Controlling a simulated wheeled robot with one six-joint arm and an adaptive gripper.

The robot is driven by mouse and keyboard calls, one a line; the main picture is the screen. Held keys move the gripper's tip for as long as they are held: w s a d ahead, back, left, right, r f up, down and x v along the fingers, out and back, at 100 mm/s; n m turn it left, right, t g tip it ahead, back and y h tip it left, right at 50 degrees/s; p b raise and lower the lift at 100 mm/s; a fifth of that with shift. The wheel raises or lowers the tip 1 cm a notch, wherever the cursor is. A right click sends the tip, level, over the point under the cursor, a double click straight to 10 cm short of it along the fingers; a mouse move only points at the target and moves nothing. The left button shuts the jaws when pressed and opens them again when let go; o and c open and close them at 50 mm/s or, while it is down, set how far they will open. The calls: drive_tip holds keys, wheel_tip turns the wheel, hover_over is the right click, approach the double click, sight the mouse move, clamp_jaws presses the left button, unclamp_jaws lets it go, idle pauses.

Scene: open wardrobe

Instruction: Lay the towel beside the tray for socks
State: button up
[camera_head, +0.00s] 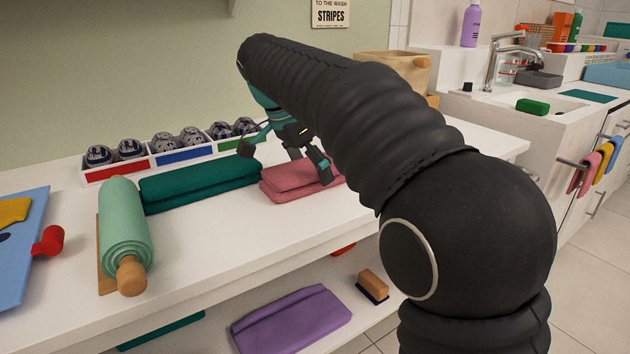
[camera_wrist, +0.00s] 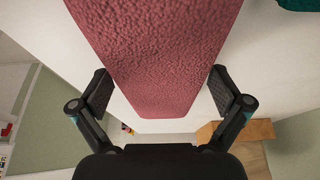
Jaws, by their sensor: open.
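A folded pink towel (camera_head: 290,182) lies on the white counter, to the right of a folded dark green towel (camera_head: 200,183). Behind them is the sock tray (camera_head: 105,172), a long white tray with red, blue and green front panels and several rolled socks in it. My gripper (camera_head: 287,160) is open at the pink towel, its fingers apart. In the wrist view the pink towel (camera_wrist: 157,55) runs between the two open fingers (camera_wrist: 160,92), with a gap on each side. My arm hides the counter behind and right of the towel.
A mint green roll (camera_head: 126,225) with a wooden end and a blue board (camera_head: 25,240) lie at the left. A purple towel (camera_head: 292,318) and a brush (camera_head: 373,285) are on the lower shelf. A tan bin (camera_head: 400,70) stands behind my arm.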

drive_tip(key=shift+d+f, duration=0.1)
drive_tip(key=shift+f, duration=0.1)
drive_tip(key=c, duration=1.6)
drive_tip(key=shift+r, duration=0.15)
